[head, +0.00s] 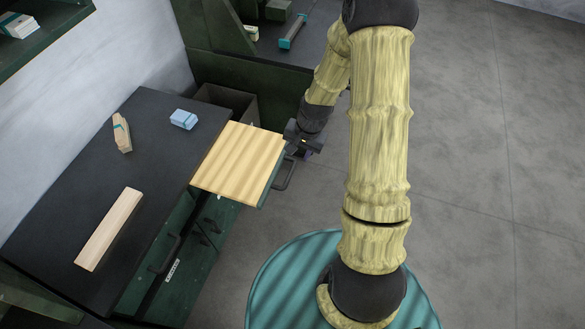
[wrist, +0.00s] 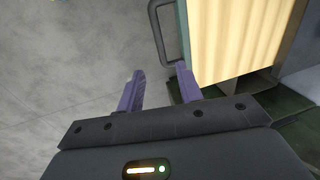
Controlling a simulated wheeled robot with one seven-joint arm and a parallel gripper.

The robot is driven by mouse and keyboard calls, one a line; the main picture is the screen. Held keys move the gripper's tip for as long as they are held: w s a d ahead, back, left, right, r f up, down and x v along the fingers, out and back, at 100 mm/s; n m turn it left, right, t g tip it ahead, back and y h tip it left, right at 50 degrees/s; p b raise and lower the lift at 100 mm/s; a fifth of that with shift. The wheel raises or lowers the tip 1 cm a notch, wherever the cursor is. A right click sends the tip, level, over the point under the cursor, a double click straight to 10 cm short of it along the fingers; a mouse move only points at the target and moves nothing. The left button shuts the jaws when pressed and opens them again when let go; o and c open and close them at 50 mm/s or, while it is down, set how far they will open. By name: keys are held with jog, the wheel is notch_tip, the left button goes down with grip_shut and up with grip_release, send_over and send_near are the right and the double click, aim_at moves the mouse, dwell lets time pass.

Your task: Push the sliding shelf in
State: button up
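The sliding shelf (head: 240,162) has a pale striped wood top and a green front edge. It juts out to the right from the dark workbench in the head view. A dark bar handle (head: 286,175) is on its outer front; the shelf (wrist: 235,40) and handle (wrist: 160,32) also show in the wrist view. My gripper (wrist: 160,70) has two purple fingers, apart with nothing between them. The handle lies just beyond the fingertips, and I cannot tell whether they touch it. In the head view my gripper (head: 305,147) is beside the shelf's far outer corner, its fingers partly hidden.
The black benchtop (head: 70,190) holds a wood block (head: 109,229), a small banded wood bundle (head: 122,133) and a blue packet (head: 184,119). An open bin (head: 228,100) stands behind the shelf. Another green bench (head: 240,72) is at the back. The grey floor (head: 470,180) at right is clear.

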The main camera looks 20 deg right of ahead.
aim_at(292, 172)
jog(key=f, duration=0.3)
jog(key=a+f, duration=0.1)
jog(key=f, duration=0.3)
jog(key=w+f, duration=0.1)
jog(key=f, duration=0.2)
jog(key=shift+w+a+f, duration=0.1)
jog(key=shift+a+f, duration=0.25)
jog(key=shift+a, duration=0.05)
grip_shut()
